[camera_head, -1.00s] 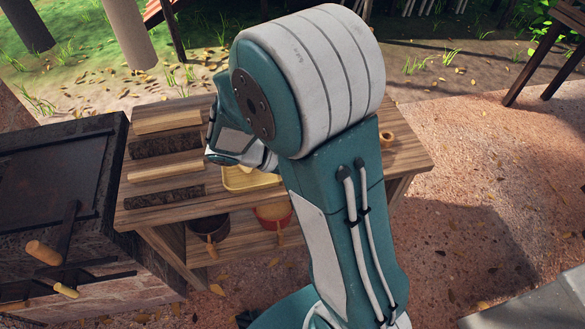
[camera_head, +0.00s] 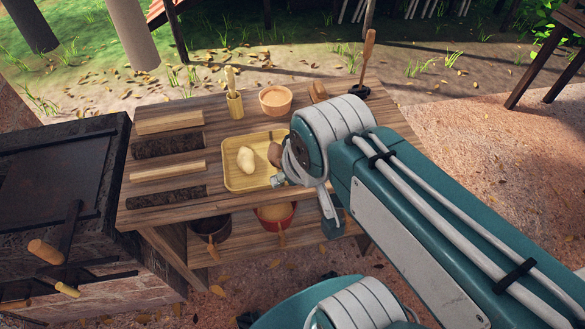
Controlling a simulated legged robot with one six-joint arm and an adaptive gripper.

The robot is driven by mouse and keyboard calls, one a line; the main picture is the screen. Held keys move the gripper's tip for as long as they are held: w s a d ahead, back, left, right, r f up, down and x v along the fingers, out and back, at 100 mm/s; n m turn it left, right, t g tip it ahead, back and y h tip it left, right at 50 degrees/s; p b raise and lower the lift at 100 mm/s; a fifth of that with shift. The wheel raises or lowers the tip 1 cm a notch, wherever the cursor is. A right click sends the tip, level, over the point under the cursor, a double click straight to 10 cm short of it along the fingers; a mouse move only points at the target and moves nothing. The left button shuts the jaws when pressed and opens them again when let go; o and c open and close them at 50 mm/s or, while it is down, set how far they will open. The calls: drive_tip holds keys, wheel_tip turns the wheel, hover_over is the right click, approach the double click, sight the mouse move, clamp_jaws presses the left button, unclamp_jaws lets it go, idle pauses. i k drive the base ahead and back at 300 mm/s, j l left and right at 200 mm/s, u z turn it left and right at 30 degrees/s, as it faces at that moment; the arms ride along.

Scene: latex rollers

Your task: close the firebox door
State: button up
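The firebox (camera_head: 38,128) is the dark, sooty block at the left edge. A long dark bar with a wooden grip (camera_head: 45,252) stands out from its front side, and a second, smaller wooden grip (camera_head: 67,291) shows just below. The firebox front is seen steeply from above, so I cannot tell how far its door stands open. My arm reaches in from the lower right, and its far end is over the right part of the table, well apart from the firebox. Only a small grey piece of my gripper (camera_head: 279,180) seems to show; its fingers are hidden behind the arm.
A wooden table (camera_head: 225,197) stands right of the firebox. Paved ground is open at the right.

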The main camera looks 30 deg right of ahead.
sight(65, 178)
drive_tip(key=j+u, duration=0.1)
drive_tip(key=u, duration=1.6)
drive_tip(key=i+j+u, duration=0.1)
drive_tip(key=i+j, duration=0.65)
drive_tip(key=i, duration=0.15)
